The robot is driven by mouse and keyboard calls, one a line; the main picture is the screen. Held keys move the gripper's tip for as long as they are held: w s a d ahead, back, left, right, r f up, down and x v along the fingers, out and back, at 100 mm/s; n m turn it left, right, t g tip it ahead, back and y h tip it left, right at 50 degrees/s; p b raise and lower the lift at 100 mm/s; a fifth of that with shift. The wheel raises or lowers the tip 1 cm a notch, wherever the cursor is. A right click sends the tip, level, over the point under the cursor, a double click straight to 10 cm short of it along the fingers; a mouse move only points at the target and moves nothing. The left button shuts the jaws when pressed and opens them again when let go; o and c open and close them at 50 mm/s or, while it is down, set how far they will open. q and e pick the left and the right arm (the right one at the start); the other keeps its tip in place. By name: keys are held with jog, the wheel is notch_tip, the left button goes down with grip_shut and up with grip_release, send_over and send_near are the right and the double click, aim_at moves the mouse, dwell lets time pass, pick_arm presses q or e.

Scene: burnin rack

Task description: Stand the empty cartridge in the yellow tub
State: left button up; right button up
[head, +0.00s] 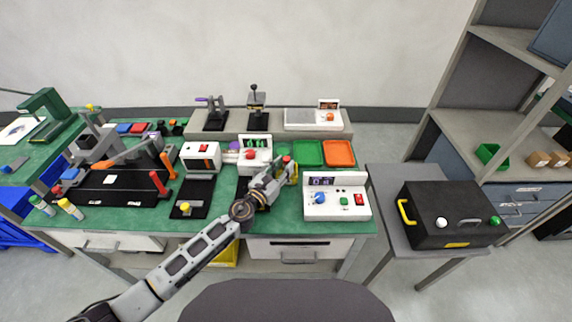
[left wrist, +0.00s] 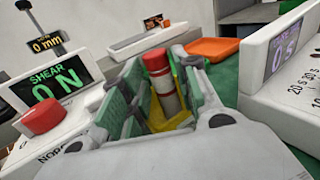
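The yellow tub (head: 294,172) is right at the fingertips, and yellow also shows around the cartridge's foot in the left wrist view (left wrist: 170,125). Whether the foot rests on the tub floor is hidden. My right gripper is out of view.
A white timer box (head: 336,197) stands close to the right of the gripper. A white box with a green display (head: 255,154) is behind it. Green (head: 308,153) and orange (head: 339,153) trays lie behind right. A black case (head: 446,215) sits on a side table.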

pick_arm(q)
jog(key=b+v, duration=0.1)
jog(key=v, duration=0.7)
jog(key=shift+s+a, duration=0.35)
jog(key=shift+s, duration=0.15)
jog(key=shift+s+a, duration=0.1)
jog(key=shift+s, duration=0.05)
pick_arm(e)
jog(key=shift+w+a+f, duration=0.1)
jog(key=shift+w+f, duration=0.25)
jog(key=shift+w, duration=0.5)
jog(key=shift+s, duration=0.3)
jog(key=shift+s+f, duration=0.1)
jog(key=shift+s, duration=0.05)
